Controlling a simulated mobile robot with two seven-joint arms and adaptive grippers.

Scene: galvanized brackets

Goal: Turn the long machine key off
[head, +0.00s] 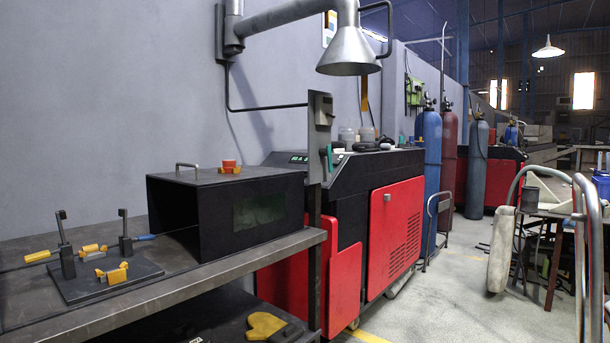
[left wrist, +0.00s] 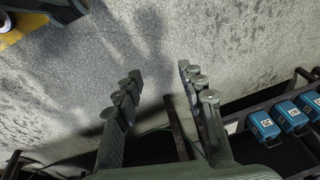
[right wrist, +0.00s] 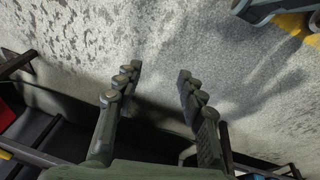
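A long red and black machine (head: 350,182) stands along the wall past the workbench in the head view. It has a small control panel (head: 300,158) on its top left end and red doors on its front. I cannot make out a key on it at this size. A second red and black machine (head: 508,165) stands farther back, partly hidden by gas cylinders. My left gripper (left wrist: 160,78) is open and empty above the grey floor in the left wrist view. My right gripper (right wrist: 158,75) is open and empty above the floor in the right wrist view. Neither gripper shows in the head view.
A metal workbench (head: 215,278) with a black box (head: 262,212) and a clamp fixture (head: 120,282) fills the left. A fume hood (head: 349,52) hangs above. Gas cylinders (head: 431,170) stand beyond the machine. Open floor (head: 455,305) lies right of it, before a cluttered table.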

